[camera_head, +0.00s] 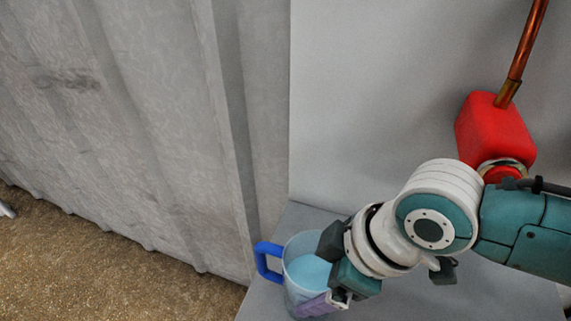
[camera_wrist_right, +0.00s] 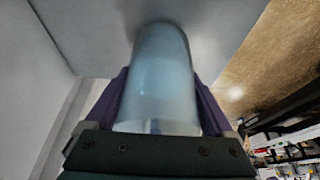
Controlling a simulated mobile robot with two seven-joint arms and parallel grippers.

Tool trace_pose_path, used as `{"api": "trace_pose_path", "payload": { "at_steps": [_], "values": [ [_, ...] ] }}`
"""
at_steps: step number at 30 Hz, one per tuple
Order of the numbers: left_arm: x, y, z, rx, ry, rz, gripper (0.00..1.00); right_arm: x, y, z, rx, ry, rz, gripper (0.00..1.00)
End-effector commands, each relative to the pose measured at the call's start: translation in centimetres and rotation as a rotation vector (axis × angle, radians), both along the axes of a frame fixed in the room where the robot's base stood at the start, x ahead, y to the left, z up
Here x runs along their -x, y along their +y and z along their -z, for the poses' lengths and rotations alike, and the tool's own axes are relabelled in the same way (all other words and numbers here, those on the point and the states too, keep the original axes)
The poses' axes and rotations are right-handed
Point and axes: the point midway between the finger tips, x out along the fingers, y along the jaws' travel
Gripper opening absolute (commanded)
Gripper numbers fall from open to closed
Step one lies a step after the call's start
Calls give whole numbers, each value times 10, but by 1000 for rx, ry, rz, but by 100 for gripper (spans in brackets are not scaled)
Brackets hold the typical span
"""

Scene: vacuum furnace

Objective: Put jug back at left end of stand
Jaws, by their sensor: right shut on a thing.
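The jug (camera_head: 298,267) is a translucent light-blue vessel with a blue handle on its left side and pale blue contents. It is upright at the left end of the grey stand (camera_head: 263,299). My right gripper (camera_head: 318,283) is shut on the jug from the right side. In the right wrist view the jug (camera_wrist_right: 162,75) fills the space between the purple fingers of the gripper (camera_wrist_right: 160,110). Whether the jug's base touches the stand is hard to tell. My left gripper is not in view.
A red box-shaped part (camera_head: 494,130) with a copper pipe (camera_head: 522,55) is at the right, behind my right arm. A grey corrugated wall (camera_head: 120,120) rises left of the stand. Brown floor (camera_head: 100,260) lies below the wall at the left.

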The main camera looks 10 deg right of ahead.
Motion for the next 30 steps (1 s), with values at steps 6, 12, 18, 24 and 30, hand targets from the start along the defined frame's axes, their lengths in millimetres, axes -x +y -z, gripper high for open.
{"api": "trace_pose_path", "payload": {
  "at_steps": [6,12,18,24,30],
  "values": [
    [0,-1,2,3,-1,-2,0,0,0,2,0,0,0,92],
    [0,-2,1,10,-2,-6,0,0,0,2,0,0,1,100],
    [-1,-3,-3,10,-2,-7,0,0,-1,-4,1,1,1,100],
    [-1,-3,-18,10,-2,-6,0,7,-13,-38,2,-1,0,100],
    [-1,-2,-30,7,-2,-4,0,17,-27,-79,2,-1,-1,100]
  ]
}}
